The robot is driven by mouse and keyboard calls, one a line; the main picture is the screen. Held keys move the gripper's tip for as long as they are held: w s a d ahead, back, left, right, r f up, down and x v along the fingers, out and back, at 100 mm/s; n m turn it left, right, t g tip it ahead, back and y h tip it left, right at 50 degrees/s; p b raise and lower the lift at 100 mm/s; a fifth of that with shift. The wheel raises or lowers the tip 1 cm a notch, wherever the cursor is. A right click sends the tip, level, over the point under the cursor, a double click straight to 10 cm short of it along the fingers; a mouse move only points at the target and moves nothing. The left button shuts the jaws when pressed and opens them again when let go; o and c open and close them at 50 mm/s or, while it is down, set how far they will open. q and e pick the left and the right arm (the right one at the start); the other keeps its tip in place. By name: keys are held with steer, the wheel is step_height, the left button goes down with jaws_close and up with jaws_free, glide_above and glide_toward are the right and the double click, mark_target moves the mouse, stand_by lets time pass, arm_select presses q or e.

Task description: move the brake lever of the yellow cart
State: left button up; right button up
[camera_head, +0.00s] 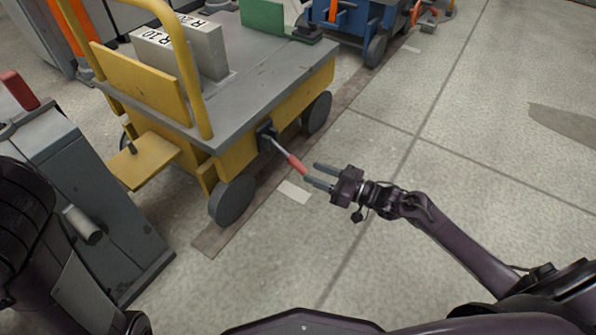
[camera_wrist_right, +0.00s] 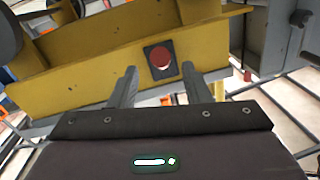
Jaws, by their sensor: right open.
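The yellow cart (camera_head: 290,100) stands at the upper middle of the head view. Its brake lever has a red grip (camera_head: 296,164) on a grey rod, sticking out from a dark bracket (camera_head: 267,139) on the cart's side, angled down to the right. My right gripper (camera_head: 311,175) is open, with its fingertips close to the end of the red grip. In the right wrist view the red grip (camera_wrist_right: 162,59) shows end-on, ahead and between the two fingers. I cannot tell whether the fingers touch it. My left gripper is not in view.
Grey blocks (camera_head: 208,49) and a green piece (camera_head: 263,17) sit on the cart's deck. A blue cart (camera_head: 349,17) stands behind. A grey cabinet with a red handle (camera_head: 20,90) is at left. The floor (camera_head: 480,110) at right is clear.

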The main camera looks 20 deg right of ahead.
mark_target(307, 170)
steer(key=b+x, duration=0.2)
steer(key=x, duration=0.3)
steer(key=shift+w+a+f+b, duration=0.1)
steer(key=shift+b, duration=0.3)
steer(key=shift+w+a, duration=0.3)
steer(key=shift+c, duration=0.4)
jaws_close()
